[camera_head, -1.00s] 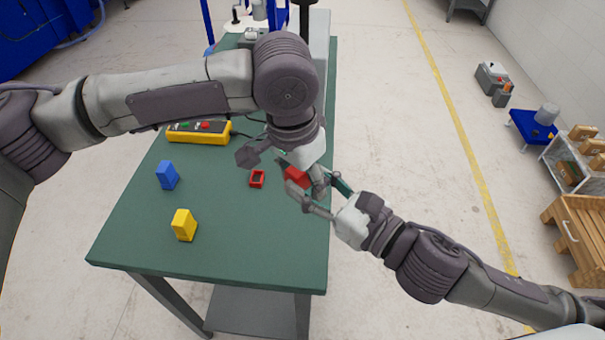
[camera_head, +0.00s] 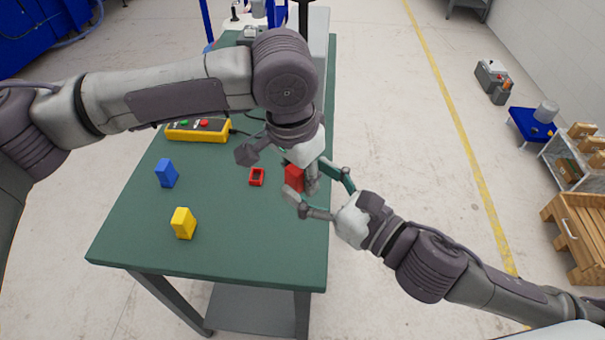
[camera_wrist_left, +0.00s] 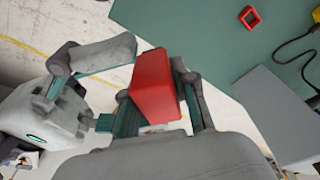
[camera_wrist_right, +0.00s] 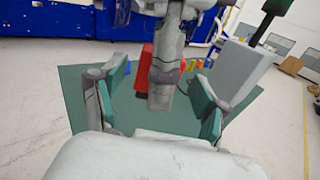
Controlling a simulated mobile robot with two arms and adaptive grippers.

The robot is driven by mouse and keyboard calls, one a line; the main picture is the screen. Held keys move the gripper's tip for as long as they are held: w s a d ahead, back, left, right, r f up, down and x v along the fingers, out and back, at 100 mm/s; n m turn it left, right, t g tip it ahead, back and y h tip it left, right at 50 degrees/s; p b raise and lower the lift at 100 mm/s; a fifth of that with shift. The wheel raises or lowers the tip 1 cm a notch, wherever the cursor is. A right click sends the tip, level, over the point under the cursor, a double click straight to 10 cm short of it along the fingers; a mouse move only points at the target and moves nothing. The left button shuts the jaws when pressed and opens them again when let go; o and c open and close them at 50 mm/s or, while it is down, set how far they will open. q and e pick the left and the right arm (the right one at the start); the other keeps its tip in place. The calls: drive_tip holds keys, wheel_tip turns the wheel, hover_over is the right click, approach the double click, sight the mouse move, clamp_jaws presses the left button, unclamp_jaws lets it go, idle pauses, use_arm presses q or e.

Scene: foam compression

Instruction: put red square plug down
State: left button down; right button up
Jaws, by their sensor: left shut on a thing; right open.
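The red square plug (camera_head: 293,178) is a red block, also large in the left wrist view (camera_wrist_left: 155,88). My left gripper (camera_head: 303,180) is shut on it and holds it near the right edge of the green table. In the right wrist view the plug (camera_wrist_right: 144,72) is partly hidden behind a left finger. My right gripper (camera_head: 318,190) is open around the left fingers and plug area; in its own wrist view its fingers (camera_wrist_right: 160,95) stand wide apart. A small hollow red square (camera_head: 257,177) lies on the table left of the plug, also in the left wrist view (camera_wrist_left: 250,17).
A blue block (camera_head: 167,173) and a yellow block (camera_head: 184,223) stand on the left of the green table (camera_head: 230,250). A yellow button box (camera_head: 198,131) with a cable lies behind them. The table's front middle is clear.

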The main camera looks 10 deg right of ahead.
drive_tip(key=s+d+f+m+t+h, duration=0.4)
drive_tip(key=d+f+m+h, duration=0.3)
drive_tip(key=d+f+h, duration=0.2)
drive_tip(key=d+h, duration=0.2)
drive_tip(key=d, duration=0.1)
drive_tip(key=shift+d+f+m, duration=0.3)
drive_tip(key=shift+d+f, duration=0.1)
